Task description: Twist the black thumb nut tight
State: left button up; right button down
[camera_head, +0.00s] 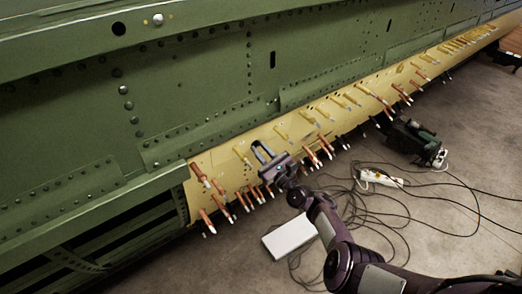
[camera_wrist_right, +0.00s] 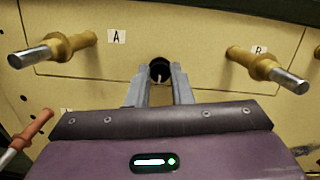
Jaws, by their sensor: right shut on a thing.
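The black thumb nut (camera_wrist_right: 160,70) sits against the yellow skin panel (camera_wrist_right: 205,20) in the right wrist view, between the labels A (camera_wrist_right: 117,37) and B (camera_wrist_right: 258,49). My right gripper (camera_wrist_right: 160,84) reaches to it from below, its two grey fingers shut on the nut's sides. In the head view my right gripper (camera_head: 263,153) is at the yellow panel strip (camera_head: 290,130), among the pins. My left gripper does not show.
Brass-coloured pin fasteners (camera_wrist_right: 62,47) and (camera_wrist_right: 265,68) stick out on either side of my right gripper. Copper-coloured pins (camera_head: 325,146) line the strip. The green fuselage (camera_head: 190,75) rises above. A white box (camera_head: 289,236), a power strip (camera_head: 380,177) and cables lie on the floor.

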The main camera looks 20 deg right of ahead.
jog(key=shift+f, duration=0.15)
jog(key=c, duration=1.3)
grip_release()
jog(key=shift+s, duration=0.1)
jog(key=p+v, duration=0.1)
jog(key=v, duration=0.6)
jog(key=shift+s+d, duration=0.2)
jog(key=shift+s, duration=0.1)
